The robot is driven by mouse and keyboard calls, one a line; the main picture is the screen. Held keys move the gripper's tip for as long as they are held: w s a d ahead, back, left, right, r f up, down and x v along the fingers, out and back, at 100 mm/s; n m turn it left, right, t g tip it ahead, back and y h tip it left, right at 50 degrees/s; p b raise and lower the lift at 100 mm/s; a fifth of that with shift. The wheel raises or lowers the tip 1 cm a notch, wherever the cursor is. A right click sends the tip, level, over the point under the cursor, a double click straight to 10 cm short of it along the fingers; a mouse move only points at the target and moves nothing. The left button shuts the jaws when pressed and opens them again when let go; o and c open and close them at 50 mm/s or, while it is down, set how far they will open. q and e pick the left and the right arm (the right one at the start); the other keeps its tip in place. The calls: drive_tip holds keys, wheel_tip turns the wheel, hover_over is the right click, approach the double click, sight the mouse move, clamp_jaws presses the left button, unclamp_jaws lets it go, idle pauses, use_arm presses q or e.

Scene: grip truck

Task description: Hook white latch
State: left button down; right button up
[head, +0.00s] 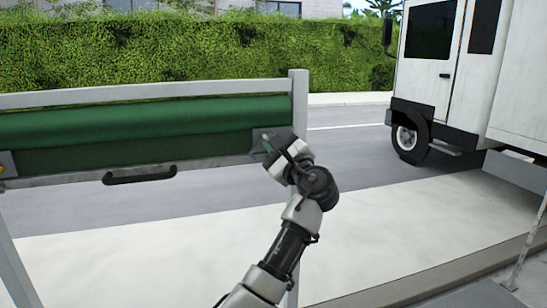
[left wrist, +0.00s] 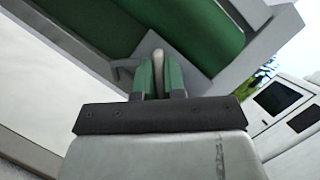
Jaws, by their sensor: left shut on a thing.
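The white latch is a small pale piece that shows in the left wrist view (left wrist: 158,58), between the two green finger pads of my left gripper (left wrist: 159,75). In the head view my left gripper (head: 268,144) is at the right end of the green panel (head: 150,118), close to the white post (head: 299,105). It is shut on the latch. The gripper hides most of the latch in the head view, and I cannot tell whether it is hooked. My right gripper is in neither view.
A black handle (head: 140,175) sits on the grey lower edge of the panel. A white rail (head: 150,92) runs above it. A white truck (head: 430,70) stands at the back right on the road. Open pale ground (head: 150,255) lies below the panel.

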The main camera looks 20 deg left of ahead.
use_arm(q)
drive_tip(key=shift+f+n+g+b, duration=0.2)
drive_tip(key=shift+n+g+b, duration=0.35)
drive_tip(key=shift+n, duration=0.65)
drive_tip(key=n+g, duration=0.1)
drive_tip(key=n, duration=0.2)
drive_tip(key=shift+b, duration=0.35)
drive_tip(key=shift+n+g+h, duration=0.6)
drive_tip(key=shift+n+g, duration=0.15)
drive_tip(key=shift+n, duration=1.55)
drive_tip(key=c, duration=1.2)
unclamp_jaws()
